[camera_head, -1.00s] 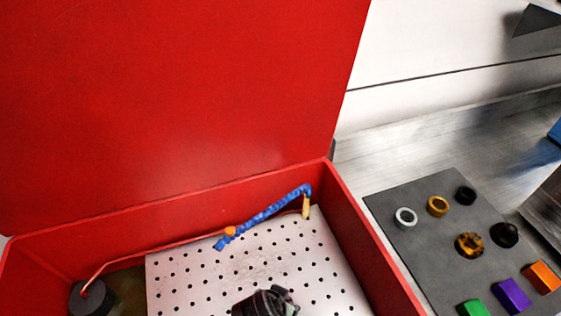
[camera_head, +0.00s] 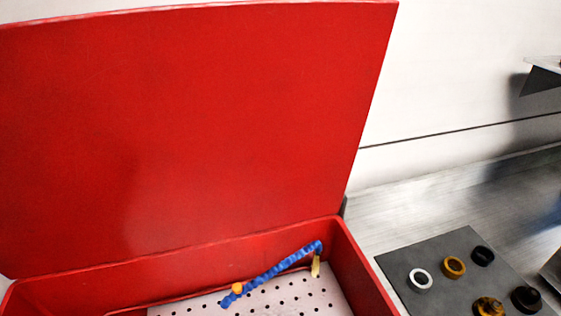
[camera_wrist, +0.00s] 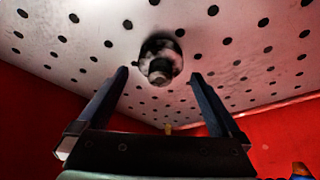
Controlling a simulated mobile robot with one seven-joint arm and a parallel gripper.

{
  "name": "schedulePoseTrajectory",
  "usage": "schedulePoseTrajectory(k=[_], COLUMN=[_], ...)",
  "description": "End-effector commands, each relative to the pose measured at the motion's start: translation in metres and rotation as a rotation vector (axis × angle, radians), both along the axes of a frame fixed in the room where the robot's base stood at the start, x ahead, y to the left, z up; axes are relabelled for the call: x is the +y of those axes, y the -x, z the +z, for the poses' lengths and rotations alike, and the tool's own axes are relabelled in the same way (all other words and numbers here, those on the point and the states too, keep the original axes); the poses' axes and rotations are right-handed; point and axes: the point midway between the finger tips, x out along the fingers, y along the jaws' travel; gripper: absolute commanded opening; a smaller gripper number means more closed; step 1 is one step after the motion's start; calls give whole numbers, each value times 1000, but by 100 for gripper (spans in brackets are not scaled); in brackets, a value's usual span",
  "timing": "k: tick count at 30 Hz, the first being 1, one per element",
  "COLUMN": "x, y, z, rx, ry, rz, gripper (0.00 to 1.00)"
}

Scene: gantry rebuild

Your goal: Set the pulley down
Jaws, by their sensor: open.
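A dark and grey, shiny round part (camera_wrist: 160,60), which looks like the pulley, is at the perforated light plate (camera_wrist: 85,40) in the wrist view. My gripper (camera_wrist: 160,76) is open, its two fingers apart to either side of and below the part in the picture. I see no finger touching it, and whether it rests on the plate is hard to tell. In the head view the plate (camera_head: 292,291) lies inside a red open box (camera_head: 367,270). My gripper and the round part are out of the head view.
To the right a dark grey mat (camera_head: 440,245) holds several rings and round parts, including a white ring (camera_head: 420,279).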

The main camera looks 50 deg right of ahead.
Motion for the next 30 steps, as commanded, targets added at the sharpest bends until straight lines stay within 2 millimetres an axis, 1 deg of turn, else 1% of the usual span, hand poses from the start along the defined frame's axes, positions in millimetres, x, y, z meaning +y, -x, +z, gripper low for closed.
schedulePoseTrajectory(k=[1,6,12,15,18,26,28,29,30], x=[4,17,32,37,40,41,40,39,38], y=[0,3,7,8,9,10,6,1,-10], z=[10,45,80,92,98,100,103,107,114], rx=[-3,-4,-3,-2,-1,0,-11,-25,-54], ry=[0,1,1,2,1,0,5,10,23], rz=[2,2,2,2,1,0,11,22,48], gripper=[100,100,100,100,100,100,100,100,100])
